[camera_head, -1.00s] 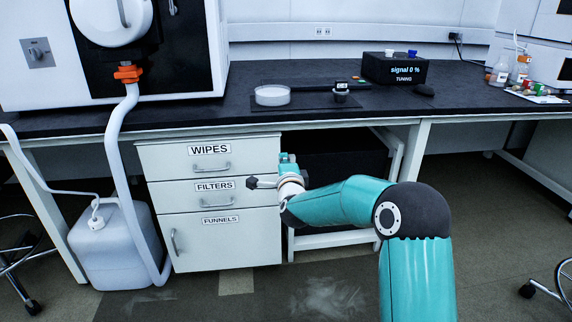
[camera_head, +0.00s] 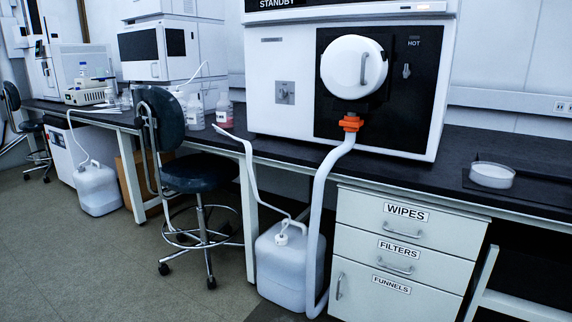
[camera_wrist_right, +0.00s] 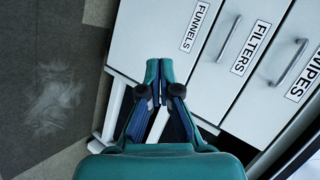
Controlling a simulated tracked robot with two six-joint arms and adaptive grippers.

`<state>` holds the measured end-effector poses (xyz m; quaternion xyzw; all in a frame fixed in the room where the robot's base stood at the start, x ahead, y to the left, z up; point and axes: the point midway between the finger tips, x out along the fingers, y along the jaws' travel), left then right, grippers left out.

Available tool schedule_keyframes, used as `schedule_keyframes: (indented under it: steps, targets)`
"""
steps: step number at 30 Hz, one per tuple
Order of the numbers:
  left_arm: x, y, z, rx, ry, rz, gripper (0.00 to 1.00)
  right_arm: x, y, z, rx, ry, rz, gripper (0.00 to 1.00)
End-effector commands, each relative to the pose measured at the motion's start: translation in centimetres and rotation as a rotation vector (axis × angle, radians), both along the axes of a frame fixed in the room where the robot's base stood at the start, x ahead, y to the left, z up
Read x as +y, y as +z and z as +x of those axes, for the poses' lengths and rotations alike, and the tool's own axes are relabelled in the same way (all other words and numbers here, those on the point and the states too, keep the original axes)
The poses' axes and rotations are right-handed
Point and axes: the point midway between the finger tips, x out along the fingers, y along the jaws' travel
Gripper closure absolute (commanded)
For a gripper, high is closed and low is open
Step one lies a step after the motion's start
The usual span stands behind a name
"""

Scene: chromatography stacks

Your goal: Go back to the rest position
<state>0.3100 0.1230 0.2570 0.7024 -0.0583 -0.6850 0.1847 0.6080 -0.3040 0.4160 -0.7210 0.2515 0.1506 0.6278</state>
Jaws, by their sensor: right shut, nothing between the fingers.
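My right gripper (camera_wrist_right: 160,88) shows in the right wrist view. Its fingertips are together with nothing between them. It is in front of the white drawer cabinet, apart from the handles as far as I can see. The cabinet's drawers are labelled WIPES (camera_head: 407,212), FILTERS (camera_head: 398,250) and FUNNELS (camera_head: 391,285), and all look closed. The same FUNNELS front (camera_wrist_right: 176,58) lies above the gripper in the wrist view. Neither arm shows in the head view, and my left gripper is in no view.
A black stool (camera_head: 186,172) stands before the bench at left centre. A white waste jug (camera_head: 288,268) with a hose sits on the floor left of the cabinet. A white instrument (camera_head: 278,62) and a shallow dish (camera_head: 492,175) are on the bench.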

Motion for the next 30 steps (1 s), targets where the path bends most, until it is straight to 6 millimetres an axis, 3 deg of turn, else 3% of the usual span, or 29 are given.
schedule_keyframes:
  steps: [1,6,9,13,19,21,30]
  targets:
    - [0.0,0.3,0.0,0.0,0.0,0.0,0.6,2.5,-2.9,-2.0,0.091,0.079,-0.008,1.0]
    - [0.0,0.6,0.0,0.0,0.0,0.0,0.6,9.5,-10.2,-10.1,0.362,0.395,-0.067,1.0]
    - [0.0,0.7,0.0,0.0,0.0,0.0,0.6,12.7,-13.0,-15.6,0.495,0.598,-0.098,1.0]
    - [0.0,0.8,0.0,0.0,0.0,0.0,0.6,15.6,-14.9,-21.9,0.617,0.851,-0.135,1.0]
    - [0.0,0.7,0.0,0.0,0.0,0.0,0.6,17.9,-15.1,-29.6,0.7,1.265,-0.216,1.0]
    - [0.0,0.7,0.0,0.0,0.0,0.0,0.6,18.1,-15.2,-30.1,0.684,1.375,-0.268,1.0]
    - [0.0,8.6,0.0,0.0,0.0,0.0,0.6,18.2,-7.4,-29.9,0.677,1.381,-0.282,1.0]
